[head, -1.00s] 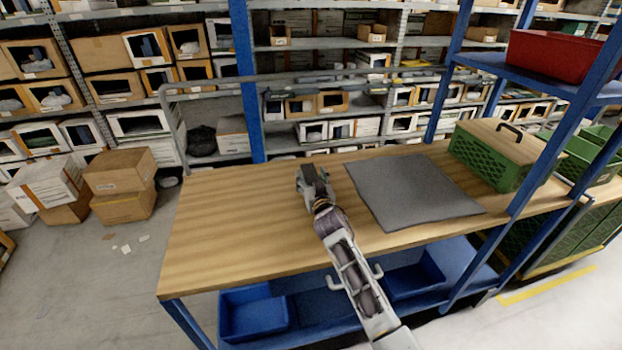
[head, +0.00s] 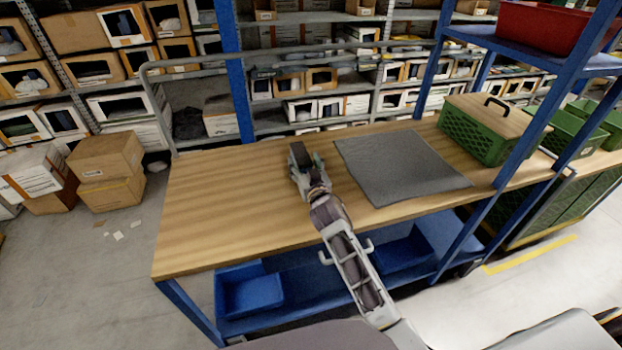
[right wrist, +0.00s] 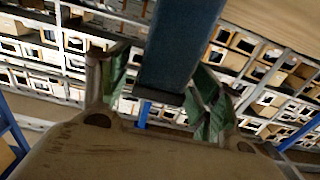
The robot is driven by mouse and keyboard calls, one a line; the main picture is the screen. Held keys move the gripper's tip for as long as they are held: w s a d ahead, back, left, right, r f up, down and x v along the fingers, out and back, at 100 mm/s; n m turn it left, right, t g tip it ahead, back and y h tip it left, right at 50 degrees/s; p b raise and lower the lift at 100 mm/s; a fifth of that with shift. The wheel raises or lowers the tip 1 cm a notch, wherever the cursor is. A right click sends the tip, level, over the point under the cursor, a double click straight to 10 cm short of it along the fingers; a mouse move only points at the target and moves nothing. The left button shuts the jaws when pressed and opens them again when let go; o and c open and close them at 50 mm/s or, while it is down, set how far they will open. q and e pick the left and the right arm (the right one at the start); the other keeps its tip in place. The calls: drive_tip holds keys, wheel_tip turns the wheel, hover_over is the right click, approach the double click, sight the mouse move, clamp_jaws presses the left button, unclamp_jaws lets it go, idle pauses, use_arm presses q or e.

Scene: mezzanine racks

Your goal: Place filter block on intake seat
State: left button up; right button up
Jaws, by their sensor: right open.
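My right gripper (head: 300,157) is over the left-middle part of the wooden bench, left of a flat grey mat (head: 395,165). In the right wrist view its green-padded fingers (right wrist: 160,90) stand apart. A dark blue, straight-sided block (right wrist: 182,45) shows between them, and a dark piece (head: 298,152) shows at the gripper in the head view. It may be the filter block. I cannot tell whether the fingers touch it or how high it is above the bench. I cannot make out an intake seat for certain. My left gripper is out of view.
The bench (head: 215,215) is bare to the left. A green crate with a wooden lid (head: 490,130) stands at its right end, by blue posts. A red bin (head: 550,28) is on the shelf above. Blue bins (head: 250,290) sit below. A grey rail (head: 300,62) runs behind.

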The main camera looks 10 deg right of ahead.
drive_tip(key=shift+s, duration=1.2)
drive_tip(key=shift+s+d, duration=0.1)
drive_tip(key=shift+s, duration=2.25)
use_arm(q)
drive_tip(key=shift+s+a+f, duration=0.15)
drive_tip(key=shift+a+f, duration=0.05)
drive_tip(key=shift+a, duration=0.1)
use_arm(e)
drive_tip(key=shift+o, duration=0.4)
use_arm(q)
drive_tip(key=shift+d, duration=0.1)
